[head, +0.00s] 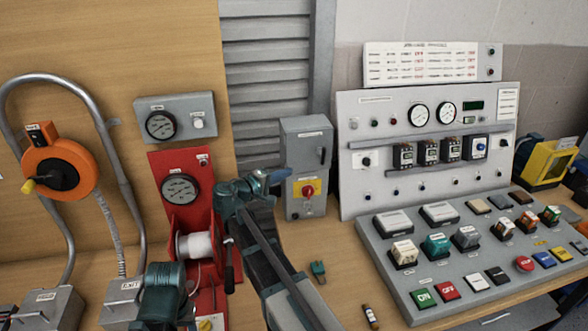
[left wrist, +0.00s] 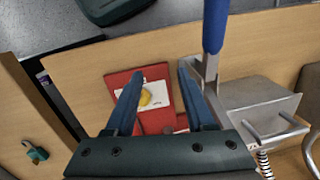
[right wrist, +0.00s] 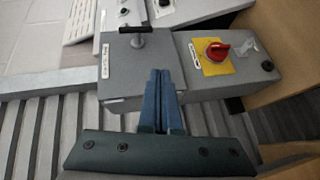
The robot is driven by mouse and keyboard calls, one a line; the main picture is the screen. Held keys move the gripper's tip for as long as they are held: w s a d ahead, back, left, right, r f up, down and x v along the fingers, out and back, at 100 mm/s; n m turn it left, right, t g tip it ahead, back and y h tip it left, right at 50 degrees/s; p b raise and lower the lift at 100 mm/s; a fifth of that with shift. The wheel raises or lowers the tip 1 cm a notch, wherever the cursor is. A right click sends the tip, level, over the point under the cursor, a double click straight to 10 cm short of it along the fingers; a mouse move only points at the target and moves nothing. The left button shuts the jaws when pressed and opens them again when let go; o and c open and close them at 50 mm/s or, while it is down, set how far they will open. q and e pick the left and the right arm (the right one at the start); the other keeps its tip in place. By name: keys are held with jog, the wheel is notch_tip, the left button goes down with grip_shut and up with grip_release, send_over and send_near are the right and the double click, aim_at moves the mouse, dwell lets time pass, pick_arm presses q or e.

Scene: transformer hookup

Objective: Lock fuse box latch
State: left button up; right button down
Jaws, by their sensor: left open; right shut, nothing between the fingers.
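The fuse box (head: 305,140) is a grey upright cabinet left of the white control panel. Its door looks shut, with a dark handle-like latch (head: 322,156) at the right. The right wrist view shows a black-topped handle (right wrist: 137,32) on the grey box (right wrist: 135,78). A red rotary switch (head: 307,190) sits on a yellow plate below the door. My right gripper (head: 280,178) is shut and empty at the box's left side; contact cannot be told. Its fingertips (right wrist: 160,72) overlap the box in the right wrist view. My left gripper (left wrist: 160,72) is open and empty above a red base.
A red stand (head: 175,165) with a gauge and white spool is left of my right arm. A small teal item (head: 318,270) and a small fuse-like cylinder (head: 370,316) lie on the wooden table. The sloped button console (head: 395,290) fills the right side.

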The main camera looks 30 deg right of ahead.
jog(key=shift+f+v, duration=0.15)
jog(key=shift+v, duration=0.6)
jog(key=shift+f+v, duration=0.1)
jog(key=shift+v, duration=0.65)
